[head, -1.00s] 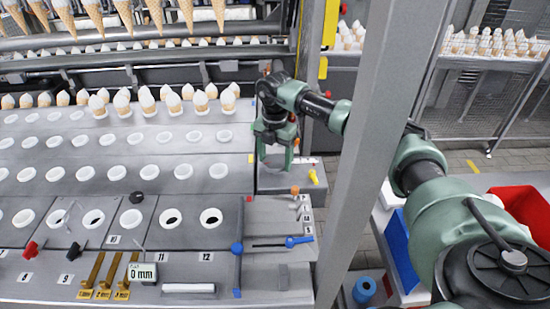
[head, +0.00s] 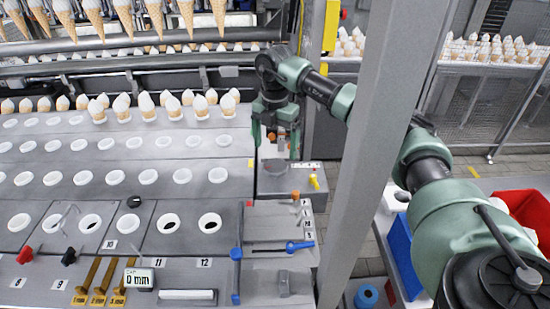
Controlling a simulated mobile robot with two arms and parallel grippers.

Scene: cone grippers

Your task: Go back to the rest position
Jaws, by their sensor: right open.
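My right gripper (head: 275,145) is in the head view, right of the middle. It points down with its two green fingers apart and nothing between them. It hangs above a grey block (head: 285,180) at the right end of the machine table (head: 100,155). My green and black right arm reaches in from the right, behind a grey upright post. My left gripper does not show.
The grey post (head: 365,130) stands close to my right arm. Ice-cream cones (head: 165,100) stand in a row at the back of the table. A blue-handled lever (head: 298,246) lies below the gripper. A red bin (head: 522,212) is at the right.

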